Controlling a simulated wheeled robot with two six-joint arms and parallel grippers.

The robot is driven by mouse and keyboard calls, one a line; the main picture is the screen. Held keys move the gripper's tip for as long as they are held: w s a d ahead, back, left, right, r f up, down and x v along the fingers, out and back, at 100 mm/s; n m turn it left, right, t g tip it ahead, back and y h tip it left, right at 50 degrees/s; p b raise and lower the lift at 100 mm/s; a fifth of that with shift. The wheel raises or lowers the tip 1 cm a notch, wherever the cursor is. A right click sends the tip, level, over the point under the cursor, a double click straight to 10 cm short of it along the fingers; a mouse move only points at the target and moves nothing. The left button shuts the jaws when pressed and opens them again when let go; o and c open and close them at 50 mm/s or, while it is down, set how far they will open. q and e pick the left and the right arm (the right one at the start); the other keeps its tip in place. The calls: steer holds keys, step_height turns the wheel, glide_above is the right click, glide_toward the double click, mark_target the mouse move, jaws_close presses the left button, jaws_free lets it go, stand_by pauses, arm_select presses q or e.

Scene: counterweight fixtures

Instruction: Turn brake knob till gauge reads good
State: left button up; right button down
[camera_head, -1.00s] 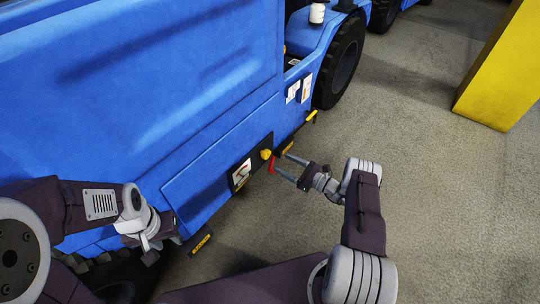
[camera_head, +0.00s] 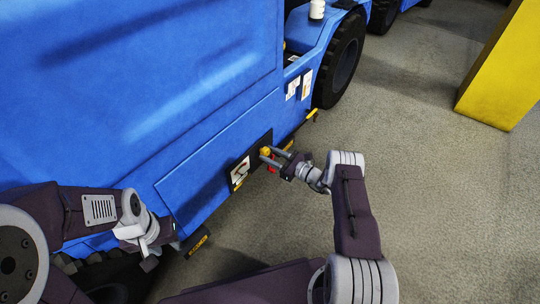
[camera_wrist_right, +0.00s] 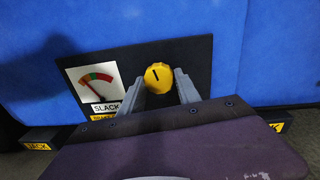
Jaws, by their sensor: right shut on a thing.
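The yellow brake knob (camera_head: 265,151) sits on a black panel on the side of the blue machine. In the right wrist view the knob (camera_wrist_right: 158,78) has a dark line on its face, close to upright. My right gripper (camera_head: 268,155) is shut on the knob, with one finger (camera_wrist_right: 160,92) on each side. The gauge (camera_head: 240,169) is left of the knob. In the wrist view the gauge (camera_wrist_right: 95,84) has a coloured arc, a needle leaning to the upper left and the word SLACK below. My left gripper (camera_head: 150,245) hangs at the lower left, its fingers unclear.
A red part (camera_head: 272,169) shows just below the knob, partly behind the right gripper. White labels (camera_head: 299,86) and a black tyre (camera_head: 342,60) are further along the machine. A yellow block (camera_head: 500,75) stands at the upper right. The grey floor (camera_head: 440,200) on the right is clear.

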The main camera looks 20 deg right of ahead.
steer(key=m, duration=0.3)
steer(key=shift+f, duration=0.1)
steer(key=shift+m, duration=1.9)
steer(key=c, duration=0.9)
jaws_free()
steer(key=shift+o, duration=0.2)
